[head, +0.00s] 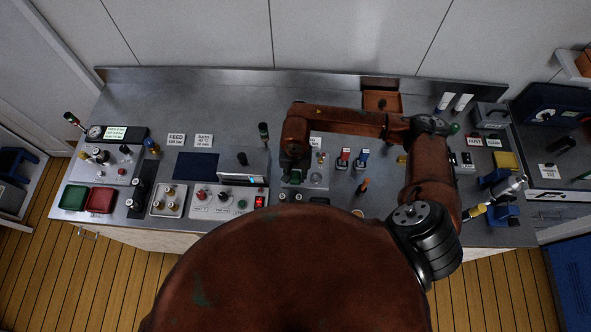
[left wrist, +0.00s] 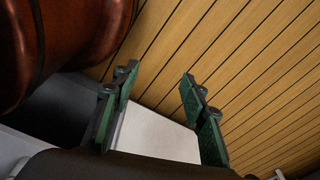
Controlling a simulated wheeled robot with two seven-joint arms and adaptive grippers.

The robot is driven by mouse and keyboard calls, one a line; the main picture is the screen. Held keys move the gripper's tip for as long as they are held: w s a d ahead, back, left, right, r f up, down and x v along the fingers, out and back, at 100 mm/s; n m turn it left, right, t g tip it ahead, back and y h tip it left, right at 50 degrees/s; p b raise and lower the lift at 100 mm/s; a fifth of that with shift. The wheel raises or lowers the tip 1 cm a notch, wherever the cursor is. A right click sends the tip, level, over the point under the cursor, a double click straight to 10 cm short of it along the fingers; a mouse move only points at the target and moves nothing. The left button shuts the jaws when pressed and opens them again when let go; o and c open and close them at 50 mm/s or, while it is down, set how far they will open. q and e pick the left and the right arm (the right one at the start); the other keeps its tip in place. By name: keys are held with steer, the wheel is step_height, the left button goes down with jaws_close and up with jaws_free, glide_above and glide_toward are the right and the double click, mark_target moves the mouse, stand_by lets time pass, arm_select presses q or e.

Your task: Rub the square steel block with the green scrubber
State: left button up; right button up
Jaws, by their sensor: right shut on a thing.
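My right arm reaches across the counter, and its gripper (head: 293,180) points down over the middle of the panel. The wrist hides most of it from above. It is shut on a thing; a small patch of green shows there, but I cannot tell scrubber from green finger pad. I cannot clearly make out the square steel block; the gripper and wrist may hide it. My left gripper (left wrist: 158,112) shows only in the left wrist view, with green-padded fingers wide apart and nothing between them, above a pale surface and the wooden floor.
The steel counter (head: 220,97) holds switch panels and knobs. A green tray (head: 74,197) and a red tray (head: 100,200) sit at the left. A brown box (head: 382,101) stands at the back. Blue holders and a yellow block (head: 505,160) crowd the right end.

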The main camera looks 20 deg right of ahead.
steer(key=shift+s+r, duration=0.2)
steer(key=shift+r, duration=0.8)
steer(key=shift+w+r+p, duration=0.1)
steer(key=shift+r+p, duration=0.3)
steer(key=shift+r, duration=0.65)
arm_select(q)
steer(key=shift+s+r, duration=0.5)
steer(key=shift+s, duration=0.2)
steer(key=shift+w, duration=0.15)
